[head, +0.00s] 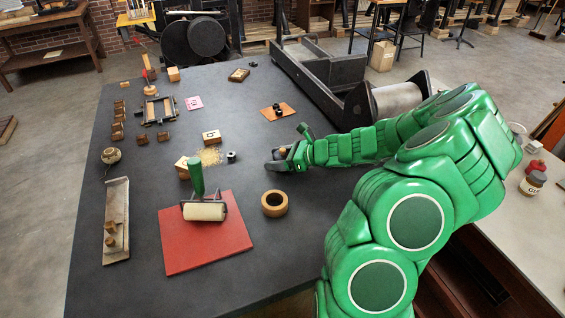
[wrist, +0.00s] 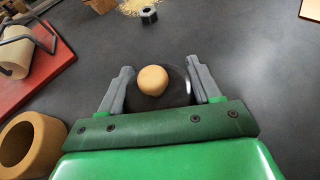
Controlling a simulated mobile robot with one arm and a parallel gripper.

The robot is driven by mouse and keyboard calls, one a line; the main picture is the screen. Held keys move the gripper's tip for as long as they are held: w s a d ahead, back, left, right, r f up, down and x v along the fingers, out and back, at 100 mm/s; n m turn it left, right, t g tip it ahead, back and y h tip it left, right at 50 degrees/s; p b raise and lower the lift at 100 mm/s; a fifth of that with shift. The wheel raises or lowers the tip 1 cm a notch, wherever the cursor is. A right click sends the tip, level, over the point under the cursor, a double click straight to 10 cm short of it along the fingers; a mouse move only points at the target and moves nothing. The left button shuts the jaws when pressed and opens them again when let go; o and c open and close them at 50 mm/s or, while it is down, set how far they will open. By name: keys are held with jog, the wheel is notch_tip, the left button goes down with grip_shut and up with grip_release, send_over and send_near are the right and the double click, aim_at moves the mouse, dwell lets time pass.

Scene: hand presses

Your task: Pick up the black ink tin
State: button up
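A black round tin-like thing (wrist: 178,92) with a tan round knob on top sits between the fingers of my gripper (wrist: 162,84) in the wrist view. It looks like the black ink tin. The fingers are wide apart, one on each side of it, with a narrow gap at the right; contact on the left is hard to tell. In the head view my gripper (head: 279,160) is low over the dark table, right of the sawdust-like pile, and mostly hides the tin.
A wooden ring (head: 274,203) is close by. A roller with a green handle (head: 204,211) lies on a red sheet (head: 180,252). A black hex nut (head: 231,156) stands near small wooden blocks. A heavy press (head: 325,75) fills the back right. Bare table lies in front.

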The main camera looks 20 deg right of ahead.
jog(key=c, duration=0.5)
